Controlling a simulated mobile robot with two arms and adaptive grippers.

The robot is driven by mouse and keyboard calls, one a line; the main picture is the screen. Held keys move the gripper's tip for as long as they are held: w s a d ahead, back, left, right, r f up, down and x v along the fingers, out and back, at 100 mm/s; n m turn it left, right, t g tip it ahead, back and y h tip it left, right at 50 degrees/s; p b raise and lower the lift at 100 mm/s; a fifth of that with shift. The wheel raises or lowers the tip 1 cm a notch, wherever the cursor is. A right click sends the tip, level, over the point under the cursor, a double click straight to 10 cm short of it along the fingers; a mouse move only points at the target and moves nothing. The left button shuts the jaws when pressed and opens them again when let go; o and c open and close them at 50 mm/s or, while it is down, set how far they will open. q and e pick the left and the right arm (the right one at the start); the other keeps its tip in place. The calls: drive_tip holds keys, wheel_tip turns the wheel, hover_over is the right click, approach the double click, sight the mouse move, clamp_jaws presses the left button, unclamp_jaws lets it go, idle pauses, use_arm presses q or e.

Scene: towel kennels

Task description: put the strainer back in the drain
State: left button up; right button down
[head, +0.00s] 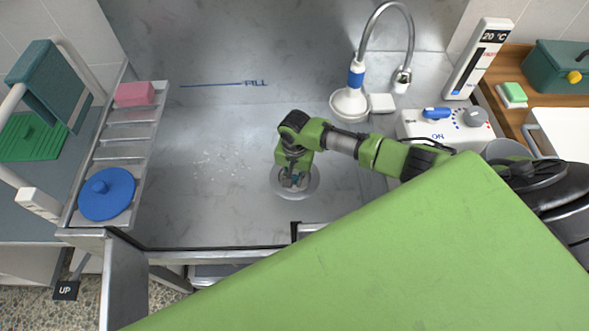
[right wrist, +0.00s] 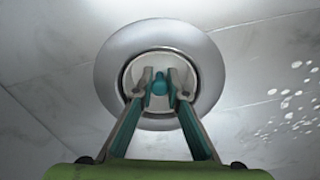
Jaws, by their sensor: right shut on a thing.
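The strainer (right wrist: 159,88) is a pale disc with a small teal knob in the right wrist view. My right gripper (head: 293,178) points down at the drain in the head view. In the right wrist view its fingertips (right wrist: 160,76) are shut on the strainer's knob. The drain (head: 313,184) is a round metal ring in the tub floor, and its wide flange (right wrist: 203,62) surrounds the strainer in the right wrist view. The strainer looks roughly centred within the ring; I cannot tell whether it is seated or just above. My left gripper is not in view.
White specks (head: 222,165) and clear tub floor lie left of the drain. A rack at the left holds a pink block (head: 135,94) and a blue round lid (head: 106,194).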

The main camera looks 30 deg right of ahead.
drive_tip(key=c, duration=1.9)
unclamp_jaws()
wheel_tip(320, 180, up, 12)
drive_tip(key=shift+s+d+r, duration=0.1)
